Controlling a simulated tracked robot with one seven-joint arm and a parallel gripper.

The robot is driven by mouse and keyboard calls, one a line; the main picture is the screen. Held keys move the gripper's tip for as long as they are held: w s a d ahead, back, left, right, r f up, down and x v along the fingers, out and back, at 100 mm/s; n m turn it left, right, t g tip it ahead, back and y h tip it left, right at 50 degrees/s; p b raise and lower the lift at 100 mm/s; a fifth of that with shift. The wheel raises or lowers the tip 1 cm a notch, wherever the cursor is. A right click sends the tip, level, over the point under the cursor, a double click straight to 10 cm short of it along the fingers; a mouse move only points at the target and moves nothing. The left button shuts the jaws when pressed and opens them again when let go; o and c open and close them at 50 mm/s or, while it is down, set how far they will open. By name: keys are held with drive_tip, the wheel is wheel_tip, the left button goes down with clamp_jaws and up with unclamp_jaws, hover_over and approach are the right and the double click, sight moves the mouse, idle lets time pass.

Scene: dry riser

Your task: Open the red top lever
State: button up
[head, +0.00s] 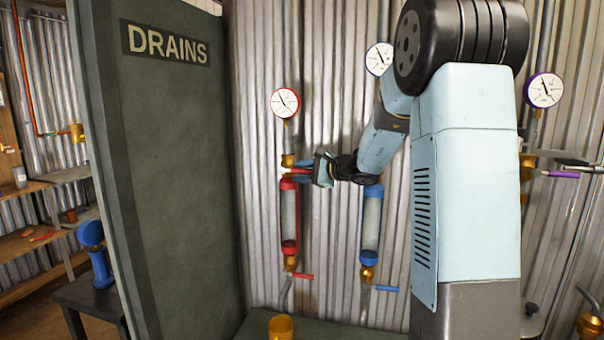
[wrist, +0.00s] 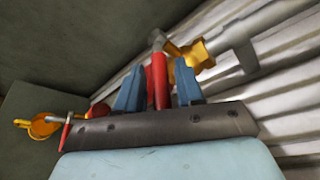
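The red top lever (head: 296,172) sits at the brass valve (head: 289,160) above the red-framed sight tube on the corrugated wall. In the head view my gripper (head: 322,169) is at this lever and partly covers it. In the wrist view the red lever (wrist: 158,80) lies between my gripper's two blue fingers (wrist: 159,92). The fingers stand apart, and a narrow gap shows beside the lever, so the gripper looks open around it. The brass valve (wrist: 193,58) shows just beyond the fingertips.
A red-rimmed gauge (head: 285,103) is above the valve. A red bottom lever (head: 303,276) is below the tube. The blue-framed tube (head: 371,225) stands to the right. A dark DRAINS panel (head: 175,180) stands close on the left. A yellow cup (head: 281,327) is below.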

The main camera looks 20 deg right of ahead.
clamp_jaws()
drive_tip(key=shift+f, duration=0.1)
drive_tip(key=shift+d, duration=0.2)
idle(0.3)
